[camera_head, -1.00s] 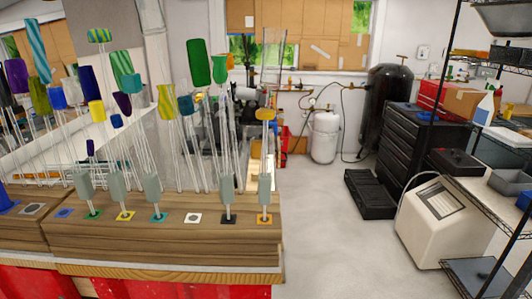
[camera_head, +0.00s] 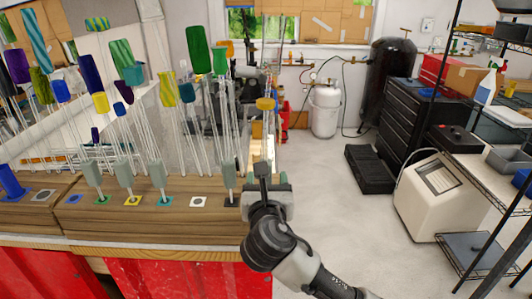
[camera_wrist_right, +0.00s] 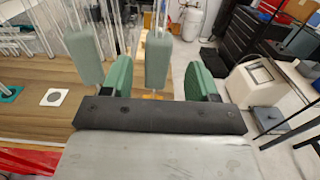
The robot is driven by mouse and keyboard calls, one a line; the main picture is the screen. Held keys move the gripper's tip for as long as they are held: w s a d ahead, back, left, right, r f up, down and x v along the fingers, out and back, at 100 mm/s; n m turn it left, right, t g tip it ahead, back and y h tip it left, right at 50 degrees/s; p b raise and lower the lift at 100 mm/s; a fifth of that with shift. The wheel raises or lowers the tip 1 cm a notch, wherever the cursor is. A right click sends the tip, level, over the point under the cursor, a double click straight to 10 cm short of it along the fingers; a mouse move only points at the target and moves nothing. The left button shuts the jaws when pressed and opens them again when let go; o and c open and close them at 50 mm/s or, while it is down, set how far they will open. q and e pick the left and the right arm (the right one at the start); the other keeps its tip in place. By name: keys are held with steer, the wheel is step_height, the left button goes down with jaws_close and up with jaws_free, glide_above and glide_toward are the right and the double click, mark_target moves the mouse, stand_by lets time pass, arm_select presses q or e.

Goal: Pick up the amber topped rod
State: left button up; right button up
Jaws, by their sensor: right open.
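The amber topped rod shows its amber top (camera_head: 265,103) at the right end of the rod row in the head view. Its grey-green grip block (camera_wrist_right: 158,62) stands upright in the right wrist view, above an orange square (camera_wrist_right: 154,96). My right gripper (camera_head: 266,185) is at the rod's lower part in the head view and hides its block and base. In the right wrist view the green fingers of the gripper (camera_wrist_right: 160,76) are apart, one on each side of the block, with visible gaps. My left gripper is not in view.
A neighbouring rod's block (camera_wrist_right: 84,58) stands just left of the left finger. Several more rods with coloured tops, such as a green one (camera_head: 199,50), crowd the wooden bench (camera_head: 150,222) to the left. The floor (camera_head: 340,220) right of the bench is clear.

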steer(key=w+p, duration=0.2)
steer(key=w, duration=0.3)
steer(key=shift+w+a+f, duration=0.15)
steer(key=shift+w+f, duration=0.1)
steer(key=shift+w, duration=0.25)
steer(key=shift+s, duration=0.1)
steer(key=c, duration=1)
